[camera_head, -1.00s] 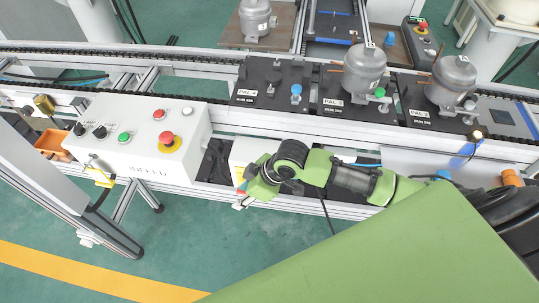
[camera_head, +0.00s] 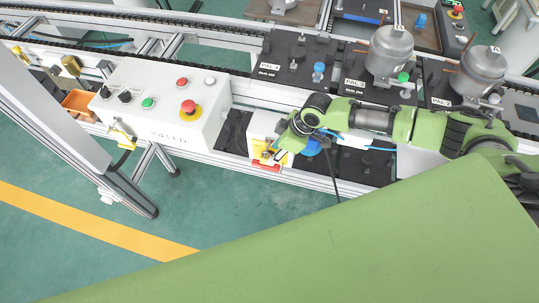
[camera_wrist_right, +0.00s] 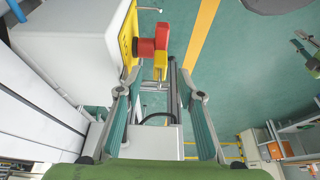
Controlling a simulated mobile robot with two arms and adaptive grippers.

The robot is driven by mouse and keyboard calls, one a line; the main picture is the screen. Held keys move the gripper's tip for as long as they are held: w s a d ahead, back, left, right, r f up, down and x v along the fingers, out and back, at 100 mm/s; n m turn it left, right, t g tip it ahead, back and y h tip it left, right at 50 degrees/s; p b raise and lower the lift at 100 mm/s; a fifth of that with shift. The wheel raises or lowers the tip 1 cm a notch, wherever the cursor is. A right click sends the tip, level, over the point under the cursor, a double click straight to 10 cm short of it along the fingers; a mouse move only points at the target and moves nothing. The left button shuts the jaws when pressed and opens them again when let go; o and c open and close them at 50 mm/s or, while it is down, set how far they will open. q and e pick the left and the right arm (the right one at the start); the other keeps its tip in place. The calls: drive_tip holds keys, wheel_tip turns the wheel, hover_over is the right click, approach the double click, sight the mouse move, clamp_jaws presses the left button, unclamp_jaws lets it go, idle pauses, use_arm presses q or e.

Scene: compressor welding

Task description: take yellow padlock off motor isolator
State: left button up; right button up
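The motor isolator has a red rotary handle (camera_wrist_right: 147,47) on a yellow plate (camera_wrist_right: 127,38), fixed to a white box (camera_wrist_right: 70,45). The yellow padlock (camera_wrist_right: 161,66) hangs at the handle in the right wrist view. My right gripper (camera_wrist_right: 160,97) is open, with one finger on each side of that view. The padlock shows beyond the fingertips and between their lines, with nothing gripped. In the head view, my right gripper (camera_head: 277,153) is at the front of the white box (camera_head: 264,124) and partly covers the isolator. I cannot make out the padlock clearly there. My left gripper is out of view.
A white control panel (camera_head: 160,125) with buttons stands left of the isolator box. The conveyor behind carries black pallets (camera_head: 300,55) and compressors (camera_head: 390,50). A metal post (camera_head: 65,125) stands at left. The green floor (camera_head: 240,215) in front is open.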

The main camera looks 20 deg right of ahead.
sight(266, 157)
drive_tip(key=shift+x, duration=2.7)
drive_tip(key=shift+c, duration=0.4)
clamp_jaws()
drive_tip(key=c, duration=0.6)
unclamp_jaws()
clamp_jaws()
drive_tip(key=shift+s+a+p, duration=0.2)
drive_tip(key=shift+s+p, duration=0.05)
drive_tip(key=shift+p, duration=0.25)
